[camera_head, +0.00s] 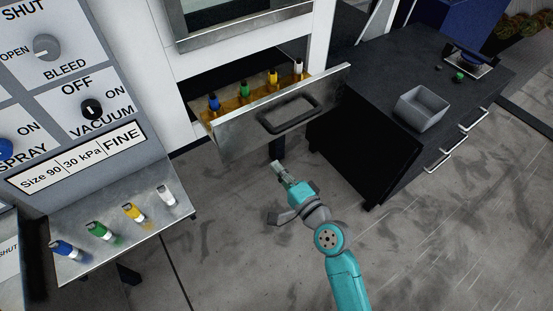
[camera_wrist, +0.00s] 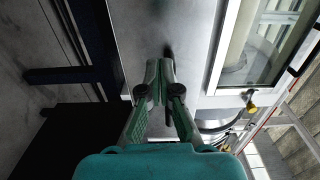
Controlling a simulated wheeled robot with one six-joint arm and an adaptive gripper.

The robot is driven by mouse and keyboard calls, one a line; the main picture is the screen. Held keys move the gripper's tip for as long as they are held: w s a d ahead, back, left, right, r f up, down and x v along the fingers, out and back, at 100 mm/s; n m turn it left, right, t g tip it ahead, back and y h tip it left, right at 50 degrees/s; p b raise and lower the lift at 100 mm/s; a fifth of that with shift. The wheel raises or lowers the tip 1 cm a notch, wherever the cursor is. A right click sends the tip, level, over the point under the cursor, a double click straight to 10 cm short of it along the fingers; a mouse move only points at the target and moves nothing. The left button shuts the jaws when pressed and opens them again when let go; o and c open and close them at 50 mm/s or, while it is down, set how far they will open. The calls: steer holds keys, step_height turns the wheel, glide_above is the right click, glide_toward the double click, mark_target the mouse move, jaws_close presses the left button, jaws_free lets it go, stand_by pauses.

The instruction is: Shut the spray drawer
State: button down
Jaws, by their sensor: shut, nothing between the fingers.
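A metal drawer (camera_head: 237,137) stands pulled out of the white cabinet in the head view. Several small items with blue, green, yellow and white tops stand in it. Its front carries a dark bar handle (camera_head: 288,114). No label shows on this drawer. My gripper (camera_head: 277,165) is shut and empty, lower in the picture than the drawer front; I cannot tell whether it touches. In the wrist view the closed fingertips (camera_wrist: 160,64) lie before a grey metal surface (camera_wrist: 145,30), which seems to be the drawer front.
A control panel (camera_head: 75,90) with BLEED, VACUUM and SPRAY knobs is at left. Below it, a metal shelf (camera_head: 140,240) holds several coloured items. At right, a dark bench (camera_head: 380,75) bears a grey bin (camera_head: 422,108). The floor (camera_head: 440,230) at lower right is clear.

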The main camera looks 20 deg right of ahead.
mark_target(249, 135)
steer(key=x, duration=1.2)
steer(key=shift+w+a, duration=0.1)
steer(key=shift+a, duration=0.05)
